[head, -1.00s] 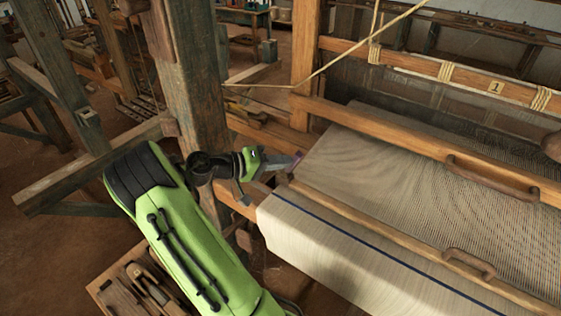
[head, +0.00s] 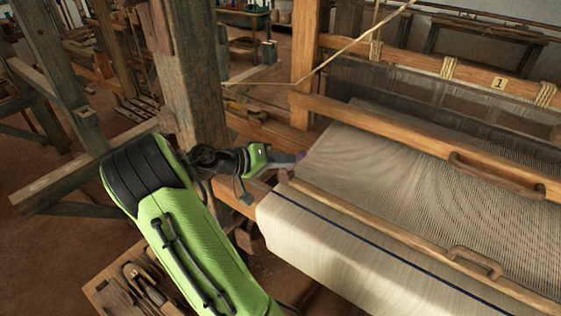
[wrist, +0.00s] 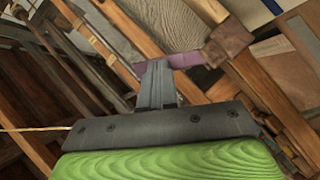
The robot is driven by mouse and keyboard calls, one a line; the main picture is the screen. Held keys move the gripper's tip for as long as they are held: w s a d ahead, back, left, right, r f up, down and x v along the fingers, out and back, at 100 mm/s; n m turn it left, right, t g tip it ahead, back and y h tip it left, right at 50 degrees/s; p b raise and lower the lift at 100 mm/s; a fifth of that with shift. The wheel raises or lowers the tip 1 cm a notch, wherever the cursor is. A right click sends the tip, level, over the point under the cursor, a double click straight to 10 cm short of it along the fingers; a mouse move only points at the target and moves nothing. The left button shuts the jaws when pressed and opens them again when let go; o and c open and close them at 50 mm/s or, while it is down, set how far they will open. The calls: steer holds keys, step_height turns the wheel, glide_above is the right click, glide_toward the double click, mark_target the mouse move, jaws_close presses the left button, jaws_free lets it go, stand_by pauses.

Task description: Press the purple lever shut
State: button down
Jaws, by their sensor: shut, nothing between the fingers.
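The purple lever (wrist: 188,60) shows in the wrist view just past my fingertips, as a short purple bar running right towards a brown wooden block. My gripper (wrist: 157,68) is shut and empty, with its tips at or very near the lever; I cannot tell whether they touch. In the head view only a small purple patch of the lever (head: 300,155) shows at the tips of my gripper (head: 290,161), by the left edge of the cloth. The rest of the lever is hidden there, and its angle is unclear.
The woven cloth (head: 390,185) and its front wooden bar (head: 390,232) lie right of my gripper. A thick wooden post (head: 190,80) stands behind my arm. A tray of wooden tools (head: 130,290) sits below left. A pale cord (head: 350,55) crosses above.

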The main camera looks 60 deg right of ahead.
steer(key=s+f+m+t+b, duration=0.1)
steer(key=b, duration=0.2)
steer(key=s+m+t+b, duration=0.1)
steer(key=b, duration=0.2)
steer(key=shift+s+a+f+m+t, duration=0.2)
steer(key=shift+f+m+t, duration=0.1)
steer(key=shift+f+t, duration=0.1)
steer(key=s+f+m+t+b, duration=0.1)
steer(key=b, duration=0.2)
steer(key=s+f+m+t+b, duration=0.1)
steer(key=m+t+b, duration=0.1)
steer(key=b, duration=0.2)
steer(key=shift+a, duration=0.15)
steer(key=shift+f+b, duration=0.15)
steer(key=shift+b, duration=0.45)
